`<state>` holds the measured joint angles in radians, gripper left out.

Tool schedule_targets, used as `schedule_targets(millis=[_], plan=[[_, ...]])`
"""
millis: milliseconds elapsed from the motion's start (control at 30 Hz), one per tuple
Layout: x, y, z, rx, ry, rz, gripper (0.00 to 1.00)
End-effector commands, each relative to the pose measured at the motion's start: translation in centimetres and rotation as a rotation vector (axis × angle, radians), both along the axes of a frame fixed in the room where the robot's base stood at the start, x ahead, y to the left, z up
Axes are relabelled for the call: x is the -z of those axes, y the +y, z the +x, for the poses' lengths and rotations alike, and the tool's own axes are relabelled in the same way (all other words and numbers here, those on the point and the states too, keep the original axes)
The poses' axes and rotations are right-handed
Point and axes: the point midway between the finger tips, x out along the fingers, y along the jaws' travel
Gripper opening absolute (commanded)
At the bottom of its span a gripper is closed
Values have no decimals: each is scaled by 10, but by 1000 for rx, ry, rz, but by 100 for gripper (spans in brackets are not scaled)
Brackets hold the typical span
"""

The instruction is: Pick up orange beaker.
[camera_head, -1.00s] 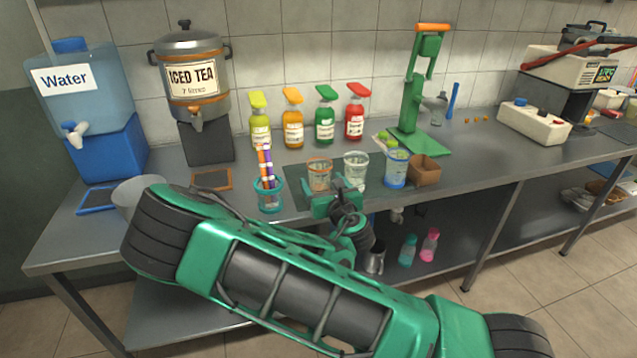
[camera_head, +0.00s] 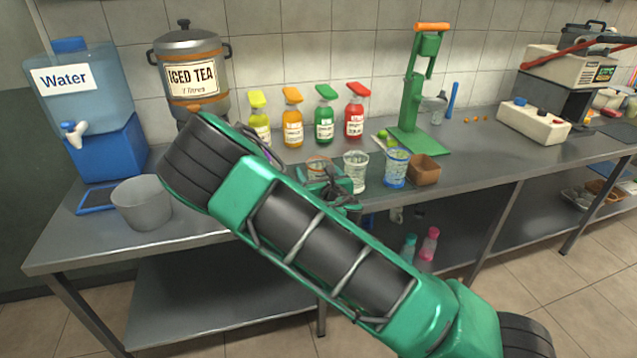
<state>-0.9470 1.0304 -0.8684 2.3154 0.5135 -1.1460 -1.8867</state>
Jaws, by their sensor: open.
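The orange beaker (camera_head: 317,165) stands on the counter, left of a clear beaker (camera_head: 355,173) and a blue beaker (camera_head: 396,169). Only its upper part shows. My gripper (camera_head: 324,181) is in front of it and hides its lower part. The gripper is open. From this view I cannot tell whether its fingers are around the beaker or just short of it.
A brown box (camera_head: 424,169) and green press (camera_head: 408,115) are to the right. A grey bucket (camera_head: 141,203) stands left, beside my arm.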

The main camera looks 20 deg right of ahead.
Motion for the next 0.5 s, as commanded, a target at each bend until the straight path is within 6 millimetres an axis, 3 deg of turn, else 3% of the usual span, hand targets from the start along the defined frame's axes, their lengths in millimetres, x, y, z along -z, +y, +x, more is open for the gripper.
schedule_targets(millis=[100, 367, 400, 500], plan=[[2, 0, 9, -1, 0, 0, 76], [2, 0, 11, -1, 1, -1, 76], [2, 0, 11, -1, 1, -1, 74], [2, -1, 11, 0, 1, -1, 50]])
